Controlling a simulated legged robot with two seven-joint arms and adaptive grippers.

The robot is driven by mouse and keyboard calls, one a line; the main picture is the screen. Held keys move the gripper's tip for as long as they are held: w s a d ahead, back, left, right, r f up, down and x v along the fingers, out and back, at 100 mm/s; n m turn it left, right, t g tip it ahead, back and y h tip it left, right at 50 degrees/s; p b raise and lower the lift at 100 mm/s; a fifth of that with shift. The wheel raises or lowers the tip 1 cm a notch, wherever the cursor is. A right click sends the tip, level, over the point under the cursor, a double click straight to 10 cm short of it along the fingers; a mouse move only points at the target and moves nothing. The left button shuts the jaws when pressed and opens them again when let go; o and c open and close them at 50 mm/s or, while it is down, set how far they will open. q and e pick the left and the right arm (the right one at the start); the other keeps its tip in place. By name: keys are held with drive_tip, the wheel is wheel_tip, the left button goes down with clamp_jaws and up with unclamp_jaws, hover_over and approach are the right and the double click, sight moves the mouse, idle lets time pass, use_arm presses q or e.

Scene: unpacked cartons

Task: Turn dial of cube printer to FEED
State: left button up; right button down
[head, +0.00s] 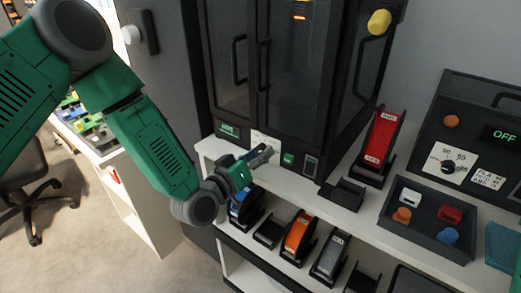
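The cube printer (291,75) is a tall black cabinet with glass doors, standing on a white shelf. A small white label panel (262,138) sits low on its front, beside a green button (288,159). My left gripper (267,153) reaches in from the left, with its dark fingertips just in front of that panel. The fingers hide the lower part of the panel, so I cannot see the dial or its setting. I cannot tell whether the fingertips touch anything or how far apart they are. My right gripper is out of view.
At right is a black box with a dial (447,166) and an "OFF" display (504,135). A dark tray (428,238) of small coloured parts and a red holder (381,141) stand on the shelf. Several holders, one orange (299,237), stand below.

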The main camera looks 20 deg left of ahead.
use_arm(q)
drive_tip(key=shift+a+r, duration=0.1)
drive_tip(key=shift+r, duration=0.1)
drive_tip(key=v, duration=1.1)
drive_tip(key=shift+s+a+f, duration=0.2)
drive_tip(key=shift+s, duration=0.15)
drive_tip(key=s+f+m+g, duration=0.2)
drive_tip(key=s+f+g, duration=0.3)
drive_tip(key=f, duration=0.5)
drive_tip(key=s+a+f+g+y, duration=0.3)
drive_tip(key=s+f+g, duration=0.2)
drive_tip(key=s, duration=0.5)
drive_tip(key=s+a+f+g+y, duration=0.3)
drive_tip(key=s+f+g, duration=0.3)
drive_tip(key=s+f, duration=0.2)
drive_tip(key=s+a, duration=0.1)
drive_tip(key=s, duration=0.1)
drive_tip(key=shift+s+a+f+m, duration=0.15)
drive_tip(key=shift+s+f+m, duration=0.05)
drive_tip(key=shift+s+m, duration=0.15)
drive_tip(key=shift+w, duration=0.15)
